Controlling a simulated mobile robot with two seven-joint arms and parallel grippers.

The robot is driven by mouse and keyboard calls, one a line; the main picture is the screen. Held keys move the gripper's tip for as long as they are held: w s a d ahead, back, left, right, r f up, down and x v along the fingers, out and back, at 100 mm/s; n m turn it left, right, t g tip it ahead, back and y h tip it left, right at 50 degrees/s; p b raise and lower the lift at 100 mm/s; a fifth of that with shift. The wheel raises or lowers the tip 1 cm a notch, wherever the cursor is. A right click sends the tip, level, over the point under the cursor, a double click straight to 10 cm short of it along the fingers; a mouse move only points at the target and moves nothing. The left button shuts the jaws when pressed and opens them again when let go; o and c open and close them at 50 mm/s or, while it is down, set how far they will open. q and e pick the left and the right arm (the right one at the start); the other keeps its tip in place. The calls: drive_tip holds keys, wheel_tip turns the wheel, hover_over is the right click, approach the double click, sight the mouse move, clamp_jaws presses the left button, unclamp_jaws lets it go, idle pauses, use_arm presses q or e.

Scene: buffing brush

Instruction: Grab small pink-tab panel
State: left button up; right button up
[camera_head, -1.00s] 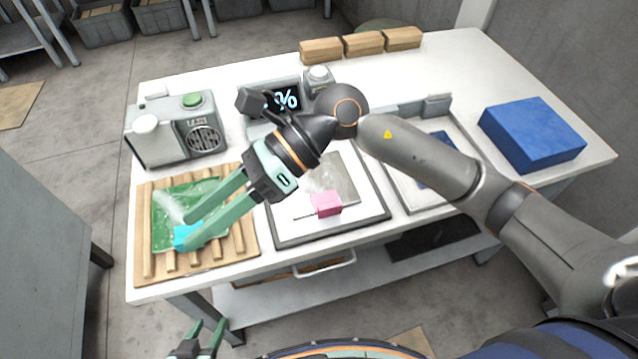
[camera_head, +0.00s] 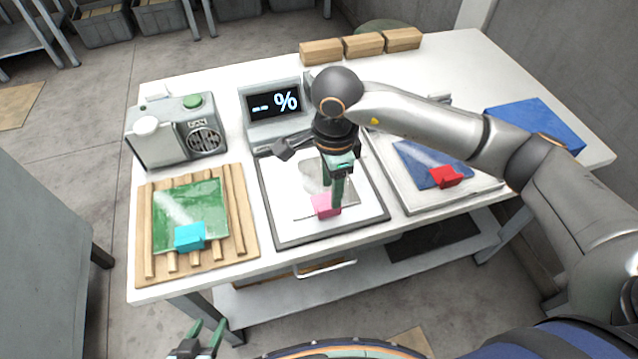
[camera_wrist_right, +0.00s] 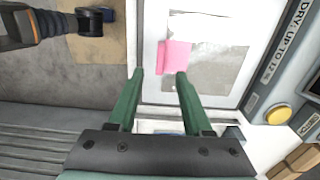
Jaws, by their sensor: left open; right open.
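The small panel (camera_head: 314,179) is grey with a pink tab (camera_head: 325,206) at its near edge. It lies on a white, dark-rimmed tray (camera_head: 282,238) in the middle of the table. My right gripper (camera_head: 337,205) is above the tray, pointing down at the pink tab and hiding part of the panel. In the right wrist view the panel (camera_wrist_right: 210,68) and pink tab (camera_wrist_right: 174,58) lie beyond the two open green fingers (camera_wrist_right: 159,75), with nothing between them. My left gripper (camera_head: 205,330) is open and empty at the bottom edge, off the table.
A green panel with a cyan tab (camera_head: 190,236) lies on a slatted wooden rack (camera_head: 146,264) at left. A blue panel with a red tab (camera_head: 445,177) lies on the right tray.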

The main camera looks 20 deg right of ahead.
sight(329, 206)
drive_tip(key=shift+a+f+p, duration=0.1)
drive_tip(key=shift+f+p, duration=0.4)
drive_tip(key=shift+f, duration=2.3)
drive_tip(key=shift+c, duration=0.4)
clamp_jaws()
